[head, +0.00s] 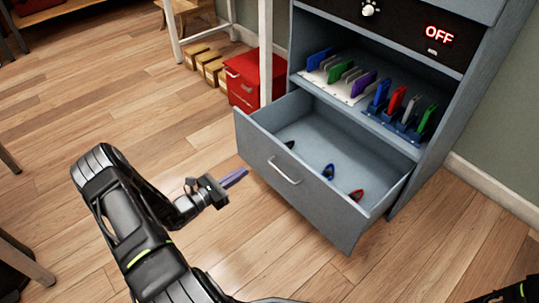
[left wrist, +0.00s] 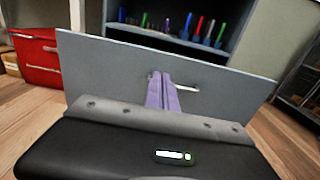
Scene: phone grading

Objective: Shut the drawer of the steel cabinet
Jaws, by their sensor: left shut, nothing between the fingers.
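The steel cabinet (head: 430,180) stands at the right of the head view. Its grey drawer (head: 300,190) is pulled out, with a bar handle (head: 285,171) on its front. A few small dark, blue and red items lie inside. My left gripper (head: 240,173) is shut and empty, its purple fingers pointing at the drawer front, left of the handle in the head view. In the left wrist view, the fingers (left wrist: 163,90) overlap the left part of the handle (left wrist: 187,88); I cannot tell whether they touch. My right gripper is not in view; only a bit of dark arm shows at the lower right.
Above the drawer, a shelf holds several coloured phones (head: 362,84) in racks. A panel with a red OFF display (head: 439,35) is above. A red box (head: 250,78) and small cartons (head: 207,62) stand left of the cabinet. The wooden floor (head: 140,120) before the drawer is clear.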

